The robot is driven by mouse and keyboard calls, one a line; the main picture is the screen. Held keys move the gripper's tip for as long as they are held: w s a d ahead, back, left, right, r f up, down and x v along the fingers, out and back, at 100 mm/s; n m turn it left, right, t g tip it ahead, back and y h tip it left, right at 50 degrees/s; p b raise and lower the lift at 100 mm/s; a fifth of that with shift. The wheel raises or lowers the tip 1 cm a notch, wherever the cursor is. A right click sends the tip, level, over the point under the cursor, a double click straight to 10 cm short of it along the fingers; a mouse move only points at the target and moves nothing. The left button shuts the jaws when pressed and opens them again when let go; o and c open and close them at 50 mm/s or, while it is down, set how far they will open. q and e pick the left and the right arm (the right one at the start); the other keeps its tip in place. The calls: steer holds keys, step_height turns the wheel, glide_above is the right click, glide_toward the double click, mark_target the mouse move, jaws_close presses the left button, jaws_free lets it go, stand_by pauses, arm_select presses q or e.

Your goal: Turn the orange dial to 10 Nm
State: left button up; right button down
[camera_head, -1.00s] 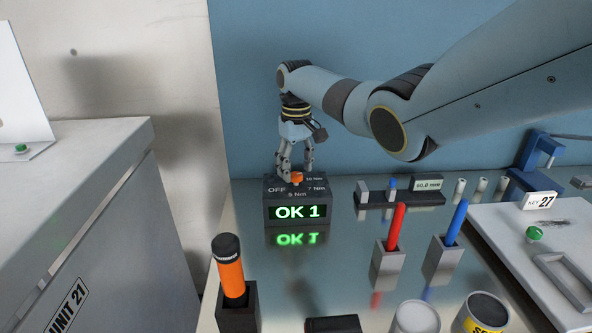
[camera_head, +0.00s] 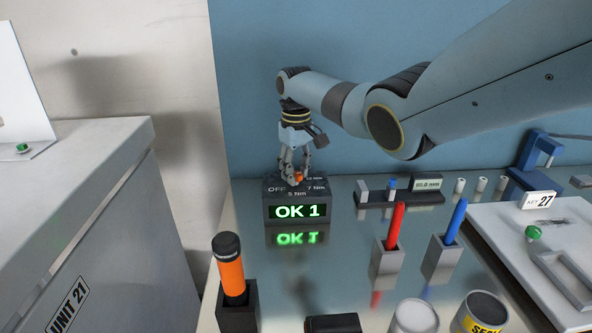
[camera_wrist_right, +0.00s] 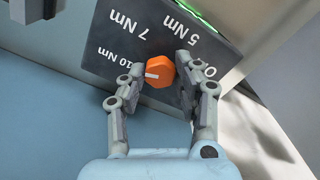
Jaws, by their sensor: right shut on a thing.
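The orange dial (camera_head: 298,177) sits on top of a dark box (camera_head: 269,213) at the back of the bench. The box's front display reads "OK 1" in green. In the right wrist view the dial (camera_wrist_right: 159,71) has a white mark pointing left, roughly toward the 10 Nm label (camera_wrist_right: 116,58). The 7 Nm, 5 Nm and partly hidden OFF labels lie around it. My right gripper (camera_head: 295,175) reaches down from above and is shut on the dial; its fingers (camera_wrist_right: 161,72) stand on either side of it. My left gripper is not in view.
A gauge rack (camera_head: 400,198), red and blue pens (camera_head: 397,225) in holders, and a white panel (camera_head: 530,240) stand to the right. An orange-and-black tool (camera_head: 231,270) stands in a holder in front. A blue wall is close behind the box.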

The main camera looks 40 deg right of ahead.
mark_target(296, 174)
steer(key=n, duration=0.2)
steer(key=shift+n+p, duration=0.3)
steer(key=c, duration=0.9)
jaws_free()
steer(key=shift+c, duration=0.2)
step_height(296, 174, up, 12)
